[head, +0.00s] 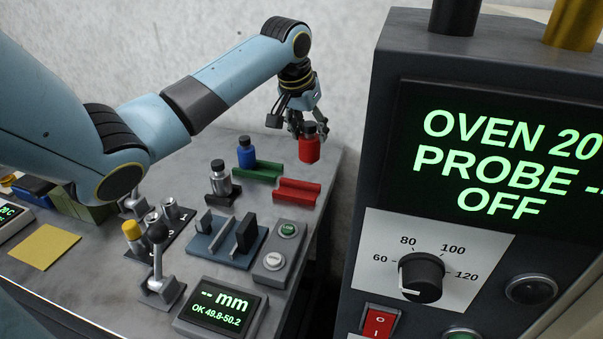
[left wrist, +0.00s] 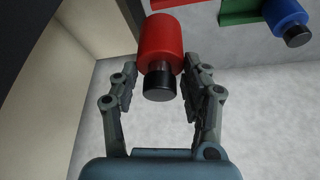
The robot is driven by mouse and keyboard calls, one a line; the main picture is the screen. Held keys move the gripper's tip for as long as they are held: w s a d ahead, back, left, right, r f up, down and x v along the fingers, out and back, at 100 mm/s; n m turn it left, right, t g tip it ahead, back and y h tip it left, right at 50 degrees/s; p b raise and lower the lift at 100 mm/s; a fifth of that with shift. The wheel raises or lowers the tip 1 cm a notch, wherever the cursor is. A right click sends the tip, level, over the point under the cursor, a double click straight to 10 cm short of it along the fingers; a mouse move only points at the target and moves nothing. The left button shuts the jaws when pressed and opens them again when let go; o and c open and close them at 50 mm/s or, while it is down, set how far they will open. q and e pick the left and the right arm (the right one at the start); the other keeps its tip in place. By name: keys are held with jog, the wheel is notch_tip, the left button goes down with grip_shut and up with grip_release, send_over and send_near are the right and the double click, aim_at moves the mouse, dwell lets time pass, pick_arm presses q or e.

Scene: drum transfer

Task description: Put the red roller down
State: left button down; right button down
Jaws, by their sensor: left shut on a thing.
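The red roller (head: 309,149) has a black-tipped neck and is in my left gripper (head: 303,119), at the back right of the bench. In the left wrist view, my left gripper (left wrist: 161,88) has its fingers on both sides of the neck end, and the red body (left wrist: 160,40) points away. The red cradle (head: 297,191) lies in front of the roller and is empty. In the head view the roller looks upright and apart from the cradle; its height above the bench is hard to tell. My right gripper is not in view.
A blue roller (head: 246,153) stands by a green cradle (head: 257,172), with a metal roller (head: 220,180) to its left. A gauge (head: 223,241), a button box (head: 274,261) and a display (head: 222,308) stand nearer. A large oven (head: 450,180) rises at the right.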

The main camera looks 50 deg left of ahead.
aim_at(304, 149)
pick_arm(q)
notch_tip(304, 149, down, 9)
jog(key=shift+f, duration=0.2)
dwell(0.3)
jog(key=c, duration=0.6)
grip_release()
jog(key=shift+s+f, duration=0.1)
jog(key=shift+f, duration=0.05)
jog(key=shift+c, duration=0.2)
jog(key=p+v, duration=0.1)
jog(key=v, duration=1)
jog(key=shift+s+d+r, duration=0.1)
jog(key=shift+s+r, duration=0.05)
jog(key=shift+r, duration=0.25)
jog(key=shift+s+r, duration=0.1)
jog(key=shift+r, duration=0.1)
